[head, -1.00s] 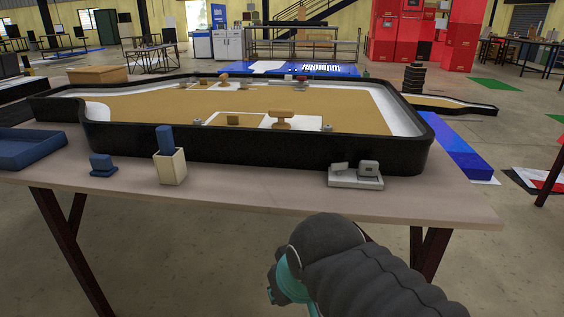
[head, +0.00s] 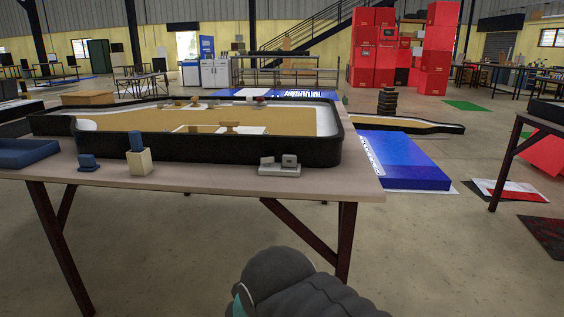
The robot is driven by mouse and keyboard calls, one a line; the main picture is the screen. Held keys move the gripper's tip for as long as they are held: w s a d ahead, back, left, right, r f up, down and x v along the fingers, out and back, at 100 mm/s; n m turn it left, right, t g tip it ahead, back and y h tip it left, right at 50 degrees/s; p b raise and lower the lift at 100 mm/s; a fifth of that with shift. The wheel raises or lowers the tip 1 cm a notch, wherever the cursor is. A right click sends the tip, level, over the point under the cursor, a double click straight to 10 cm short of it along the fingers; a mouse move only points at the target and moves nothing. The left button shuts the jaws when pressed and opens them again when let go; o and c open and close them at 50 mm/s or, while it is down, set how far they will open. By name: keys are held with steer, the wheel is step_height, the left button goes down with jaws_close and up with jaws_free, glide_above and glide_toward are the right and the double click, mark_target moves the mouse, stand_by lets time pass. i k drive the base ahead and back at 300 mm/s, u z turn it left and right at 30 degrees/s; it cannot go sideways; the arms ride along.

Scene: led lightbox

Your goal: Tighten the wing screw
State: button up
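I cannot pick out a wing screw for certain. A small grey two-part fixture (head: 280,168) stands on a light base at the right front of the table. A tan knob-shaped piece (head: 229,127) sits inside the black-walled track; it is too small to make out in detail. My dark padded arm shows at the bottom centre with a bit of teal at its left edge. My gripper's fingers are outside the picture. The arm is well in front of the table, apart from everything on it.
The table (head: 225,184) ends at its right corner, with dark slanted legs below. A blue tray (head: 28,153), a small blue block (head: 88,163) and a cream holder (head: 139,163) with a blue piece stand at left. A blue mat (head: 400,160) lies right of the table. Floor in front is open.

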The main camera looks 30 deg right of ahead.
mark_target(270, 160)
steer(key=z, duration=0.75)
steer(key=i, duration=0.3)
steer(key=u, duration=0.05)
